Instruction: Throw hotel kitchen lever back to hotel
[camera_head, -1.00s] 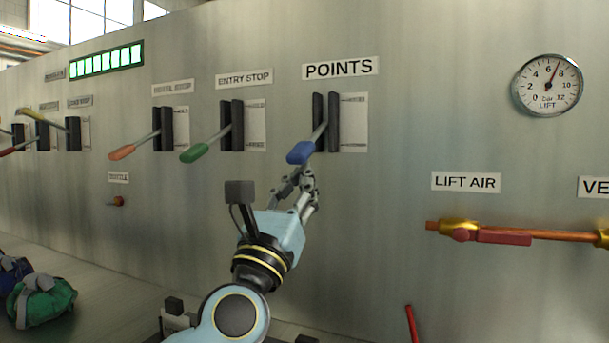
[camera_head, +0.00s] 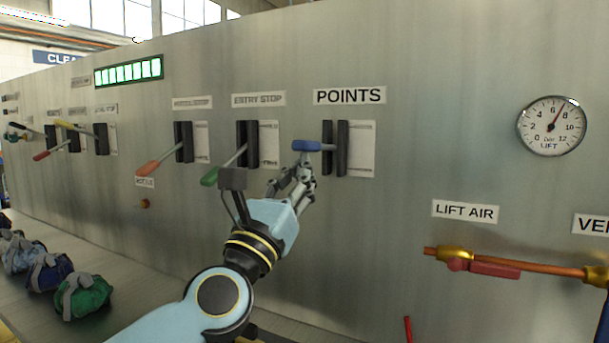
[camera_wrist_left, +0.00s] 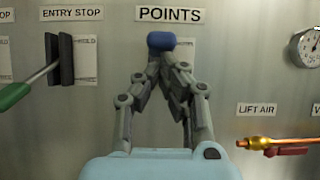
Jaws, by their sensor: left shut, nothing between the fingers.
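The blue-handled lever (camera_head: 312,146) under the POINTS sign (camera_head: 349,96) sticks out of its black slotted block (camera_head: 335,148), roughly level. In the left wrist view its blue grip (camera_wrist_left: 161,41) faces me end-on. My left gripper (camera_head: 302,165) is shut and empty, its fingertips just under the blue grip, touching it or very close. The fingertips also show in the left wrist view (camera_wrist_left: 160,57). A pale plate (camera_head: 362,148) beside the slot carries small print that I cannot read. My right gripper is out of view.
The green-handled ENTRY STOP lever (camera_head: 212,177) and an orange-handled lever (camera_head: 148,168) stand left of my arm. A copper LIFT AIR pipe (camera_head: 540,266) and a gauge (camera_head: 552,126) are at the right. Several bags (camera_head: 85,295) lie at lower left.

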